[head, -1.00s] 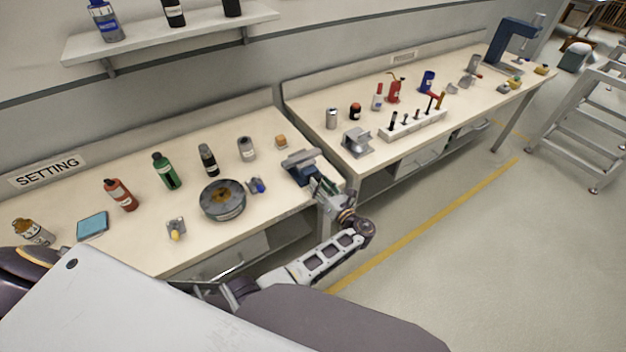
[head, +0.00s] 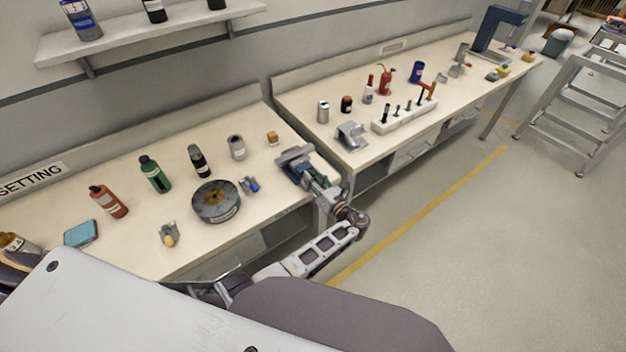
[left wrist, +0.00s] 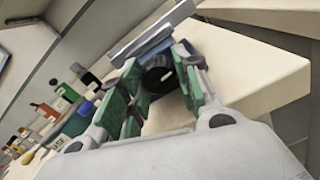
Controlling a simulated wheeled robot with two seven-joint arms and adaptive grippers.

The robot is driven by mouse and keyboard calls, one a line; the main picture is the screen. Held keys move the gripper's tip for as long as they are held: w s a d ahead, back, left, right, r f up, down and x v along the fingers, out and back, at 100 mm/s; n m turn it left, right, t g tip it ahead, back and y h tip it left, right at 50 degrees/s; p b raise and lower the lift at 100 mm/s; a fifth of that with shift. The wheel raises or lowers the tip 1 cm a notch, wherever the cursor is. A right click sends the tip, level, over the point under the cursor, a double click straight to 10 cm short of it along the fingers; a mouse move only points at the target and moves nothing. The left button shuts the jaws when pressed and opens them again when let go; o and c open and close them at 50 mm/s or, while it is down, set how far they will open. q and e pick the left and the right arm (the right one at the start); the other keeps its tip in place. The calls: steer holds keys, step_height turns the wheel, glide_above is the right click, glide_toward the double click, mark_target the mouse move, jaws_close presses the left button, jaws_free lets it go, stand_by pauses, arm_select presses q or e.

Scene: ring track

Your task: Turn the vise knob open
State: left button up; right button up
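The vise (head: 294,154), grey with a dark blue body, sits at the right front corner of the near bench. My left gripper (head: 316,183) reaches it from the front; its fingertips and the knob are hard to make out in the head view. In the left wrist view, the vise's grey jaw bar (left wrist: 150,32) lies across the top. The round black knob (left wrist: 157,76) with a white mark shows between the green-padded fingers of my left gripper (left wrist: 160,82). The fingers are apart, on either side of the knob; firm contact cannot be seen. My right gripper is not in view.
A second bench (head: 340,105) with a white tool rack (head: 404,118) is across a narrow gap.

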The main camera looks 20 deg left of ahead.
arm_select(q)
steer(key=shift+c, duration=0.4)
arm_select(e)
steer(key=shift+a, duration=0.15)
arm_select(q)
steer(key=shift+n, duration=0.5)
steer(key=shift+n+b, duration=0.35)
steer(key=shift+n, duration=0.85)
steer(key=shift+n+b, duration=0.55)
steer(key=shift+n, duration=0.75)
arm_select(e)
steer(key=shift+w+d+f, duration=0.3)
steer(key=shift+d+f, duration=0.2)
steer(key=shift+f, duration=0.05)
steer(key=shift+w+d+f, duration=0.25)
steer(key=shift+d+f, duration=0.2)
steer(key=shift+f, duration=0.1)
arm_select(q)
steer(key=shift+n, duration=0.3)
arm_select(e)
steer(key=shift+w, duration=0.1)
